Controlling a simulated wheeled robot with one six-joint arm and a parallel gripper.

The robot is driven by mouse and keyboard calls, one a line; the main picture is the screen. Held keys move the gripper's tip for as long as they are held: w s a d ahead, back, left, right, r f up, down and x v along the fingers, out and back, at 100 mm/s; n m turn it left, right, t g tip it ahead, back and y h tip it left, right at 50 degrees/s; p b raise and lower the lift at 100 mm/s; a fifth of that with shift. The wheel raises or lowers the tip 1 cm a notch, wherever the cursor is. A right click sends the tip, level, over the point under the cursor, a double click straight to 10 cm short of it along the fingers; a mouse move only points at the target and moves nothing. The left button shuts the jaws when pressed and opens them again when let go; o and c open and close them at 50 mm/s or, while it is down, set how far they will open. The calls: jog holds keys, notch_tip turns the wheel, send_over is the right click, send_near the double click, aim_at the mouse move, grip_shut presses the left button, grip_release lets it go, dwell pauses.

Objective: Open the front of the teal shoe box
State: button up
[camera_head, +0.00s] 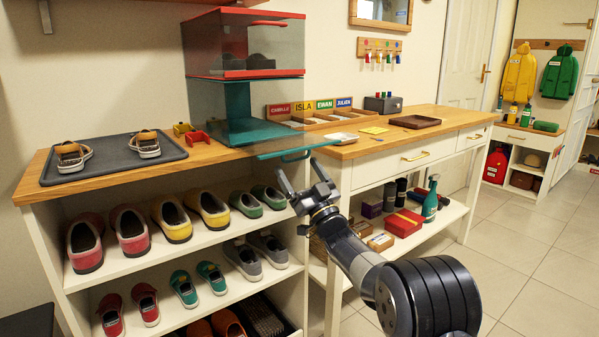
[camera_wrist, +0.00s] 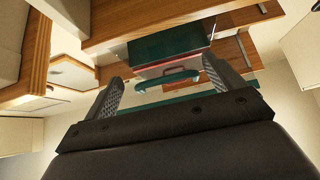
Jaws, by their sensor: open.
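The teal shoe box (camera_head: 240,128) stands on the wooden top of the shoe shelf, under a red box, with clear side walls. Its clear front panel (camera_head: 318,146) is swung down and sticks out nearly level past the shelf edge; the box's front looks open. The panel's teal handle (camera_head: 296,156) hangs under its outer part. My gripper (camera_head: 300,168) is open and empty just below the handle, fingers pointing up. In the wrist view the handle (camera_wrist: 168,77) shows between and beyond my open fingers (camera_wrist: 162,70). I cannot tell whether they touch it.
The red box (camera_head: 240,70) on top is closed, with dark shoes inside. A dark tray (camera_head: 105,165) with a pair of shoes lies at left. A cabinet (camera_head: 410,155) with trays stands close at right. Shelves of shoes lie below. Floor at right is free.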

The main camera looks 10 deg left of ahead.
notch_tip(320, 180, down, 8)
jog(key=shift+s+d, duration=0.4)
jog(key=shift+d, duration=0.05)
dwell(0.4)
dwell(0.4)
jog(key=p+v, duration=0.2)
jog(key=v, duration=0.8)
jog(key=shift+s+d+f+p, duration=0.2)
jog(key=shift+f+p, duration=0.05)
jog(key=shift+p, duration=0.05)
